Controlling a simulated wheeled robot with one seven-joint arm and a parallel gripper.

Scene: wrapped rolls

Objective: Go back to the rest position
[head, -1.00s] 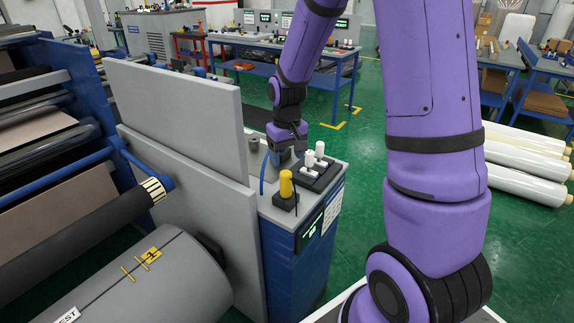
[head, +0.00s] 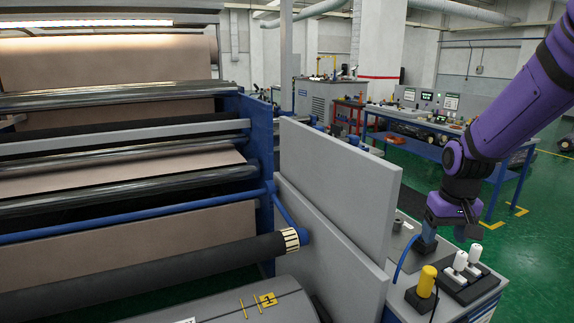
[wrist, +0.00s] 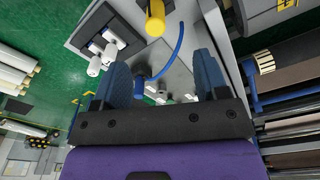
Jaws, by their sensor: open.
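My gripper (head: 424,243) is above the grey top of the control cabinet (head: 405,238) at the right of the head view. In the wrist view my gripper (wrist: 163,65) shows its two blue fingers well apart, with nothing held between them. Below the fingers are the cabinet top, a blue cable (wrist: 177,55) and white knobs. A yellow knob (head: 427,281) on a black base and white knobs (head: 467,262) on a dark plate stand on the cabinet, close to my gripper.
Grey upright panels (head: 335,185) stand left of the cabinet, beside a large roller machine (head: 120,150) with a dark roll (head: 150,272). A blue workbench (head: 430,150) stands behind. Green floor (head: 535,235) is clear at the right.

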